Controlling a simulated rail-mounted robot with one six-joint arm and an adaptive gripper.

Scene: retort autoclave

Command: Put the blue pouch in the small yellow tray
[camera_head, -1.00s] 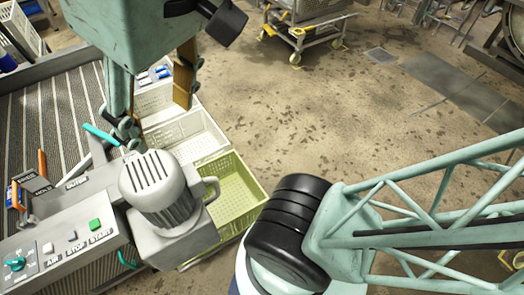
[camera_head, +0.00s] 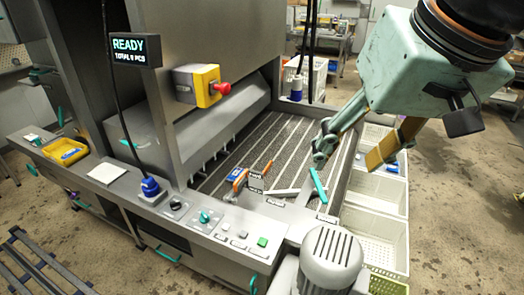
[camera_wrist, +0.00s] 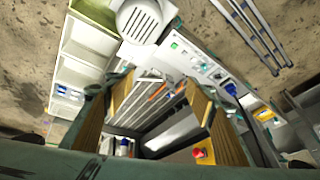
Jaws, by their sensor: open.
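The small yellow tray (camera_head: 62,145) sits on the steel counter at the left; it also shows at the right of the wrist view (camera_wrist: 264,114). Blue items (camera_head: 393,165) also show in the far white crate, partly hidden by my gripper. My gripper (camera_head: 355,150) is open and points down above the right edge of the belt, well away from the tray. Nothing shows between its fingers (camera_wrist: 157,95).
White crates (camera_head: 377,232) and a green crate (camera_head: 388,285) line the belt's right side. A motor housing (camera_head: 331,258) stands in front. A red stop button on a yellow box (camera_head: 197,85) and a READY display (camera_head: 135,50) jut out above the counter. Open floor lies to the right.

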